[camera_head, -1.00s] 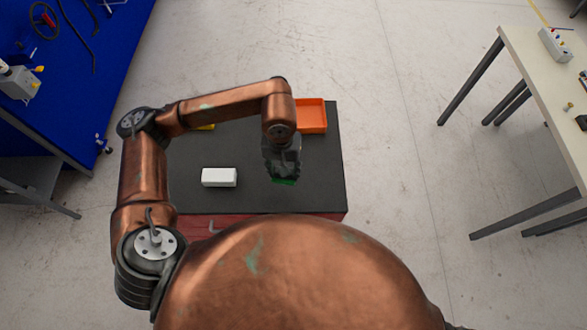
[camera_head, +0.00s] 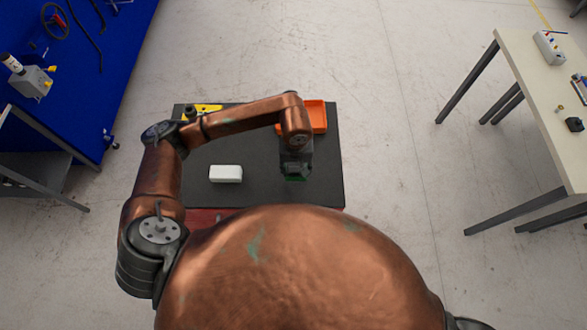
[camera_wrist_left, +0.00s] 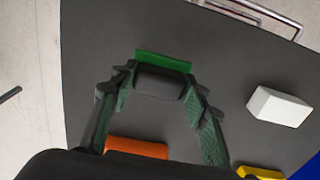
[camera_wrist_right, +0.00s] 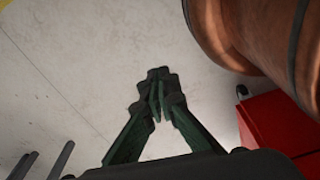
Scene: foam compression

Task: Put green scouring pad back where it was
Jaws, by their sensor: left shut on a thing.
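The green scouring pad (camera_wrist_left: 163,62) shows as a green strip at the fingertips of my left gripper (camera_wrist_left: 158,85) in the left wrist view. A dark block shape lies beside the strip, between the fingers. My left gripper is shut on the pad. In the head view, my left gripper (camera_head: 296,168) points down over the right half of the dark tabletop (camera_head: 255,190), with a little green (camera_head: 296,178) showing under it. I cannot tell whether the pad touches the top. My right gripper (camera_wrist_right: 160,90) is shut and empty over the floor in the right wrist view.
A white block (camera_head: 226,174) lies left of the left gripper. An orange tray (camera_head: 318,116) stands behind it, and a yellow item (camera_head: 208,109) lies at the back left. The tabletop between block and gripper is clear. A red cabinet (camera_wrist_right: 275,125) shows in the right wrist view.

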